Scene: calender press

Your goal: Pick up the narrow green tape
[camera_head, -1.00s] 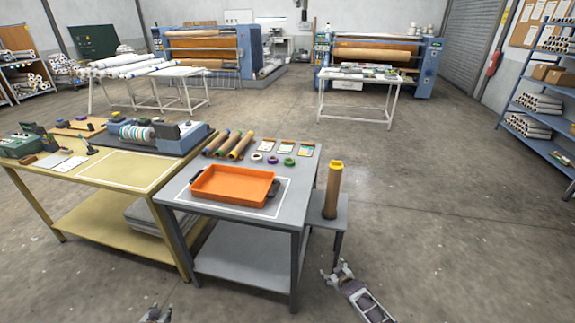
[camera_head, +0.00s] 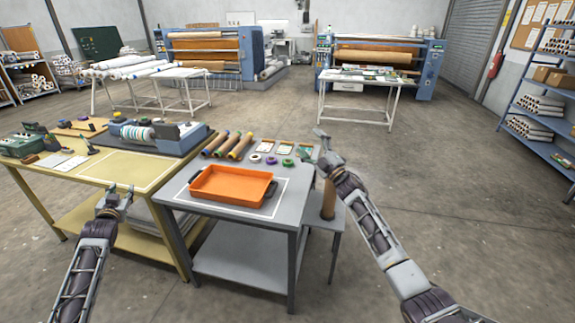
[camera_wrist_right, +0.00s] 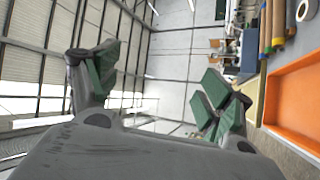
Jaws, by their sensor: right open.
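A small green tape roll (camera_head: 287,162) lies flat on the grey table, at the right end of a short row with a purple roll (camera_head: 271,160) and a white roll (camera_head: 256,158). My right gripper (camera_head: 312,149) is open and empty above the table's right edge, just right of the green roll and apart from it. In the right wrist view its two green-padded fingers (camera_wrist_right: 160,80) are spread with nothing between them. My left gripper (camera_head: 121,190) looks open and empty, in front of the yellow table.
An orange tray (camera_head: 232,200) sits on the grey table; its edge (camera_wrist_right: 268,100) also shows in the right wrist view. Several brown tubes (camera_head: 226,146) and cards lie behind it.

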